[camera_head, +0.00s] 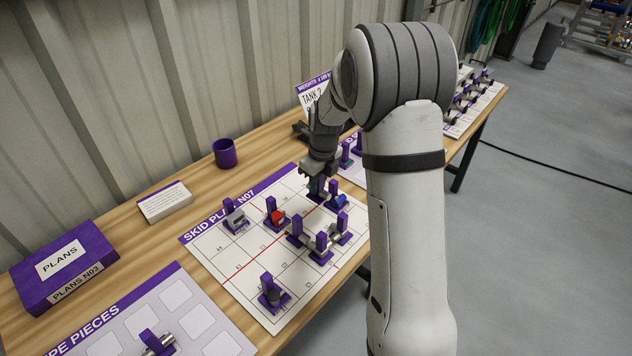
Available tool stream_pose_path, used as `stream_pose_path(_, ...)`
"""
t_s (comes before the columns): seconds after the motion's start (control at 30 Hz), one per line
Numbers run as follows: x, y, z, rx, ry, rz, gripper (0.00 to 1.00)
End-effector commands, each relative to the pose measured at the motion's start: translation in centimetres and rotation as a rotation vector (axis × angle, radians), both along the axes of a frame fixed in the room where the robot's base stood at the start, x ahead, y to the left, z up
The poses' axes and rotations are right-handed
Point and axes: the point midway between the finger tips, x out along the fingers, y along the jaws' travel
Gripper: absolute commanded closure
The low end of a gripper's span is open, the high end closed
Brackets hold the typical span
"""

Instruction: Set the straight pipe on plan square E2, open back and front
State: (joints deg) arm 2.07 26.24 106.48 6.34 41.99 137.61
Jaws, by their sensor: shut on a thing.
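My gripper (318,166) points down over the far part of the white board headed SKID PLAN N07 (308,281). It is shut on a purple-handled piece (316,188), low over or at the board. The jaws and neighbouring pieces hide most of that piece, so I cannot tell its pipe shape or whether it touches the board. The board has a grid and a red line. The square labels are too small to read, so I cannot pick out E2.
Several purple-handled pieces stand on the board, including a grey one (236,219), a red one (275,215), a blue one (337,200) and a near one (271,292). A PIPE PIECES board (205,322), PLANS box (65,266), white card block (165,202) and purple cup (225,153) share the bench.

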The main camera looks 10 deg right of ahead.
Motion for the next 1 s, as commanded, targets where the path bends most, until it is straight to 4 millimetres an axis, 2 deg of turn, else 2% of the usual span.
stream_pose_path(0.27, 0.0, 0.1, -0.5, 0.000, 0.000, 0.001, 1.00)
stream_pose_path(1.0, 0.0, 0.1, -4.2, 0.001, 0.000, 0.002, 1.00)
